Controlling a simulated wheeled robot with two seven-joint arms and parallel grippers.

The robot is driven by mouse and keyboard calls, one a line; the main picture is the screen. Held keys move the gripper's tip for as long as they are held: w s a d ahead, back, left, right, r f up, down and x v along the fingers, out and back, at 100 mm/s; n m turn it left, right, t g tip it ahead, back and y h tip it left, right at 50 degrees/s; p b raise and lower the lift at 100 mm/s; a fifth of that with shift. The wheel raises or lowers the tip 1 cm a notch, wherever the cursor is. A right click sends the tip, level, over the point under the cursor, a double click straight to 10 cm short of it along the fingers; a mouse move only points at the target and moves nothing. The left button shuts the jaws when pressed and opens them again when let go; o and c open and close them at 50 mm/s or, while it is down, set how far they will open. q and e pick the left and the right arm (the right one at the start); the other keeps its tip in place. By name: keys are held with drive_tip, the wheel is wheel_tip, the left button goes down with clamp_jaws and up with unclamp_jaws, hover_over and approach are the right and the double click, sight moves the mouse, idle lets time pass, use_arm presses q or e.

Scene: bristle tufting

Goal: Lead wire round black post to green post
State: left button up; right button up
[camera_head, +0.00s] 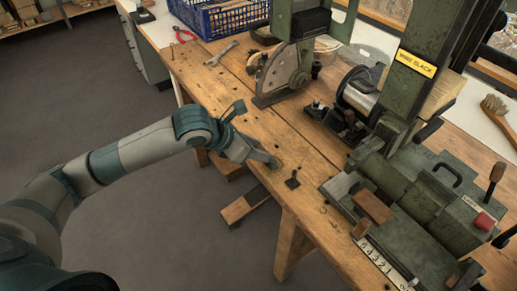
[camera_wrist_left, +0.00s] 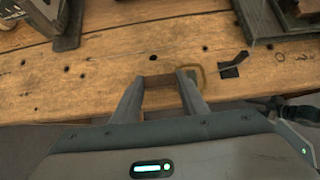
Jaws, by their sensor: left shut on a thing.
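My left gripper (camera_head: 272,163) is low over the front edge of the wooden workbench. In the left wrist view its fingers (camera_wrist_left: 162,82) stand apart, shut on a small brown block (camera_wrist_left: 160,80). A thin tan curve, possibly the wire (camera_wrist_left: 204,73), shows just right of the right fingertip. A small black post on a dark plate (camera_head: 292,182) stands right of the gripper; it also shows in the left wrist view (camera_wrist_left: 234,66), apart from the fingers. A small greenish patch touches the right fingertip; I cannot tell whether it is the green post. My right gripper is not in view.
The green machine (camera_head: 430,195) with a red button fills the right of the workbench (camera_head: 215,85). A round-bladed tool (camera_head: 283,72) stands behind. A blue crate (camera_head: 222,17), wrench (camera_head: 222,53) and red pliers (camera_head: 185,35) lie at the back. The bench left of the gripper is mostly clear.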

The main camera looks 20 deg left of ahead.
use_arm(q)
drive_tip(key=shift+f, duration=0.2)
idle(0.7)
drive_tip(key=o, duration=1.2)
drive_tip(key=shift+s+d, duration=0.1)
drive_tip(key=shift+c, duration=0.3)
